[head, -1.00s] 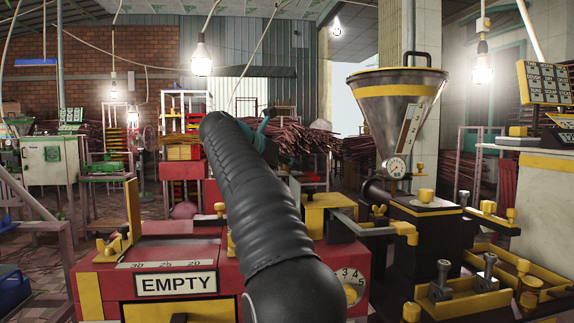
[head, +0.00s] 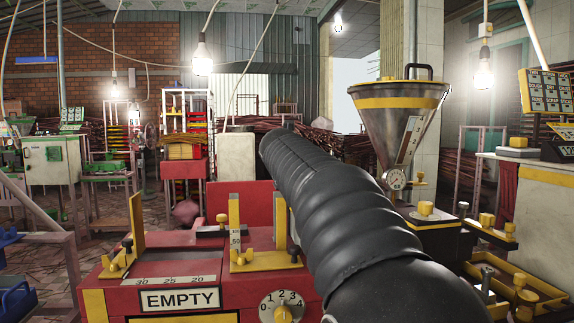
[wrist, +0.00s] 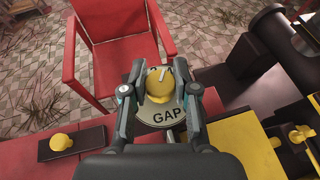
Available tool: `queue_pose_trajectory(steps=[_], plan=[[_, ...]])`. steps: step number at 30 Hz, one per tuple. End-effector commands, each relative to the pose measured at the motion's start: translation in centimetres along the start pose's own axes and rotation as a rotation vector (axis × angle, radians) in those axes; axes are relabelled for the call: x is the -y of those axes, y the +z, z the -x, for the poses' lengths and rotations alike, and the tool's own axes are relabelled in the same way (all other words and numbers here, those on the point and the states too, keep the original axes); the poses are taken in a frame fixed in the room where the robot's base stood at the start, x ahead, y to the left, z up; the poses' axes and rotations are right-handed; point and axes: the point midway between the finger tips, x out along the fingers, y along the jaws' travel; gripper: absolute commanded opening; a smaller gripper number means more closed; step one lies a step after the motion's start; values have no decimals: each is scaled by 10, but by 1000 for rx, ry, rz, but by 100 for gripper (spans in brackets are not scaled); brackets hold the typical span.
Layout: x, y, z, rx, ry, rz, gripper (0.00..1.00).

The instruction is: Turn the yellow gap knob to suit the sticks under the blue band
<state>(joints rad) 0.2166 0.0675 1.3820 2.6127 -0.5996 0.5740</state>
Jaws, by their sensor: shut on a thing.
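In the wrist view, the yellow gap knob (wrist: 158,92) sits at the middle of a pale round dial (wrist: 166,117) lettered GAP. A few marks show at the dial's far edge, partly hidden and too unclear to read. My gripper (wrist: 159,83) has a finger on each side of the knob and is shut on it. In the head view my black arm hides the gripper and the gap dial.
A red machine (head: 120,290) bears an EMPTY plate (head: 180,299) and a numbered dial with another yellow knob (head: 283,314). A steel hopper (head: 400,125) stands to the right. In the wrist view, a red chair (wrist: 118,50) stands beyond the dial, and another yellow knob (wrist: 60,142) lies left.

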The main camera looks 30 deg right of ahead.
Motion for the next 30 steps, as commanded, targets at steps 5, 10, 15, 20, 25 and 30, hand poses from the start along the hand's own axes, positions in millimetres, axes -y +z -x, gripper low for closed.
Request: queue_pose_trajectory(steps=[5,10,15,20,25,30], plan=[[-1,3,1,3,62,26,0],[-2,2,0,6,100,43,0],[-3,1,0,7,121,53,0],[-5,0,0,9,124,57,0],[-6,0,0,9,125,58,0],[-7,0,0,9,126,57,36]])
